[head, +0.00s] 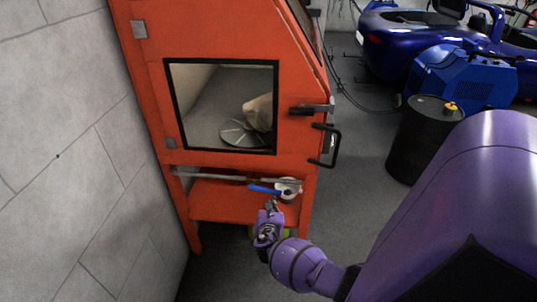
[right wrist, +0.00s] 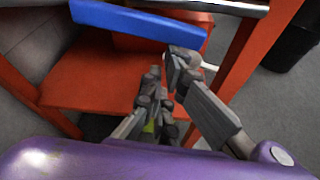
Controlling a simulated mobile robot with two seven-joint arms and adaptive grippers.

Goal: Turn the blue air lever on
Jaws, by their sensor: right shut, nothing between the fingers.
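The blue air lever (head: 262,189) is a flat blue handle on the grey pipe (head: 215,177) under the window of the orange cabinet. It lies roughly along the pipe, pointing left from near a round white fitting (head: 290,186). In the right wrist view the lever (right wrist: 135,22) crosses the top of the picture. My right gripper (head: 271,206) is just below the lever in the head view, shut and empty. In the right wrist view its fingertips (right wrist: 168,72) are below the lever's right end; whether they touch it I cannot tell. My left gripper is not in view.
The orange cabinet (head: 220,43) has a black handle (head: 328,147) on its right and an open orange shelf (head: 225,205) below the pipe. A grey block wall (head: 70,160) stands close on the left. A black drum (head: 423,140) and blue machines are at right.

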